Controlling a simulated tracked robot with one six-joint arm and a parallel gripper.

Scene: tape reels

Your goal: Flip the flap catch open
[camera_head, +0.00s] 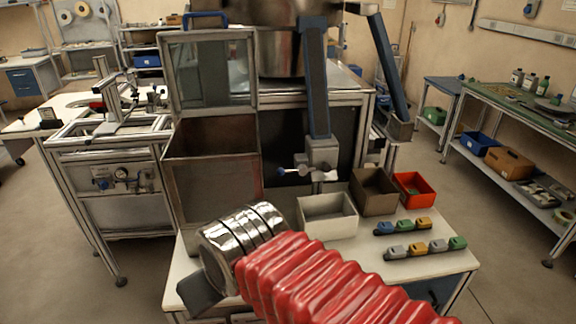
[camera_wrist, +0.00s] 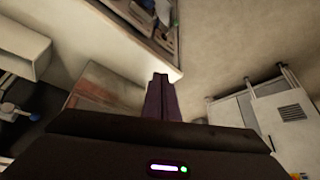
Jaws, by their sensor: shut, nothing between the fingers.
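My gripper (camera_head: 201,293) is dark and sits low in the head view, at the end of my red bellows arm, over the left front of the white table. In the wrist view its fingers (camera_wrist: 161,98) are together and empty. A small lever fitting with a blue knob (camera_head: 281,172) sits under the blue post in the head view, behind and right of my gripper and well apart from it. A similar blue-ended fitting (camera_wrist: 8,110) shows at the left edge of the wrist view. I cannot tell for certain whether this is the flap catch.
A metal box (camera_head: 212,192) with a windowed panel (camera_head: 210,72) above it stands behind my gripper. A pale bin (camera_head: 327,215), a brown bin (camera_head: 374,190) and a red bin (camera_head: 413,188) stand to the right. Several small coloured blocks (camera_head: 420,248) lie on the white table.

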